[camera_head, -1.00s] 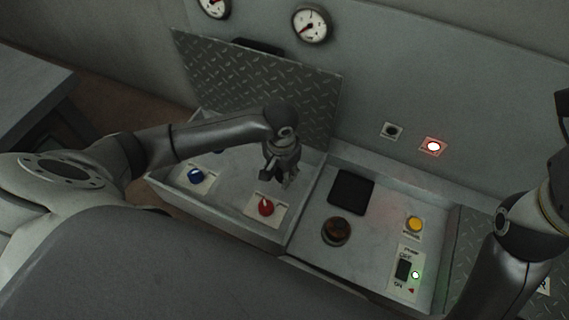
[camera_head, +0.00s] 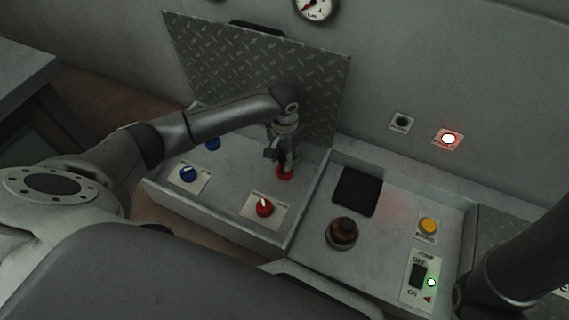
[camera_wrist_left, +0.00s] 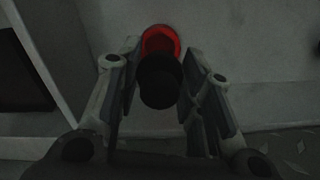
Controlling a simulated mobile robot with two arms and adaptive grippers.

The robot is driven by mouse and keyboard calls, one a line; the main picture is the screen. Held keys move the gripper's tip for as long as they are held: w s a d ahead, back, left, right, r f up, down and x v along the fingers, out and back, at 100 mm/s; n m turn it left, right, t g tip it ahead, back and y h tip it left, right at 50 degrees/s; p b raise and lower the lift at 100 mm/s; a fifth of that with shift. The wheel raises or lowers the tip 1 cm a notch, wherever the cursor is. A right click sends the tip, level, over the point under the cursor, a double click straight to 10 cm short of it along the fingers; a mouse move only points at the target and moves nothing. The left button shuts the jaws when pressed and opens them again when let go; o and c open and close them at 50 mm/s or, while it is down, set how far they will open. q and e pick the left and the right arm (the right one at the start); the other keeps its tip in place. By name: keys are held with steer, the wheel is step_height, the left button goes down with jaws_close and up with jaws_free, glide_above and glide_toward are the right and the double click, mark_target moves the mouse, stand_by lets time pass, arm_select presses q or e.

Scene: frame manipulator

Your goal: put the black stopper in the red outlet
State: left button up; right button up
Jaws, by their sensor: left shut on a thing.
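My left gripper (camera_head: 283,160) is over the back of the left compartment. In the left wrist view, the left gripper (camera_wrist_left: 160,92) is shut on the black stopper (camera_wrist_left: 158,84), a dark round piece between its fingers. The red outlet (camera_wrist_left: 161,40) is a red ring just beyond the stopper in that view, partly covered by it. In the head view the red outlet (camera_head: 285,173) shows right below the fingertips. I cannot tell whether the stopper touches the outlet. My right arm is at the right edge; its gripper is out of view.
A blue outlet (camera_head: 213,144) lies left of the gripper. A blue knob (camera_head: 188,174) and a red knob (camera_head: 264,208) sit in front. A raised tread-plate lid (camera_head: 255,75) stands close behind. A brown round knob (camera_head: 342,232) and a pump switch (camera_head: 417,276) are at right.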

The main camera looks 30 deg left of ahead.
arm_select(q)
step_height(320, 180, down, 3)
steer(key=shift+f+b, duration=0.1)
steer(key=shift+b, duration=0.75)
steer(key=shift+f+p, duration=0.1)
steer(key=shift+p, duration=0.2)
steer(key=shift+f, duration=0.35)
steer(key=o, duration=0.9)
